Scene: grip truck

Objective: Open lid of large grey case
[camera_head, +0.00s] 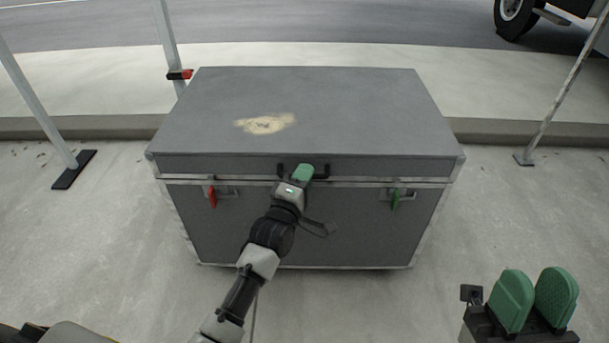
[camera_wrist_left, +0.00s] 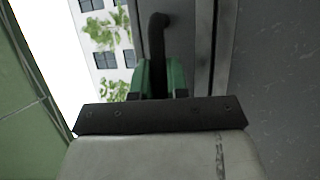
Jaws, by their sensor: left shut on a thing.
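The large grey case (camera_head: 290,225) stands on the pavement, its flat lid (camera_head: 340,110) down on the body. A worn tan patch marks the lid top. A black handle (camera_head: 321,171) sits at the middle of the lid's front edge. My left gripper (camera_head: 303,173) is shut on this handle. In the left wrist view the dark handle (camera_wrist_left: 158,35) runs between the green fingers (camera_wrist_left: 160,78). The front has a red latch (camera_head: 212,197) at left and a green latch (camera_head: 395,199) at right. My right gripper (camera_head: 534,298) is open and empty at lower right.
Metal poles stand at left (camera_head: 35,110) and right (camera_head: 565,85) of the case, with another pole (camera_head: 168,40) behind its left side. A kerb (camera_head: 530,133) runs behind it. A vehicle wheel (camera_head: 512,15) shows far right.

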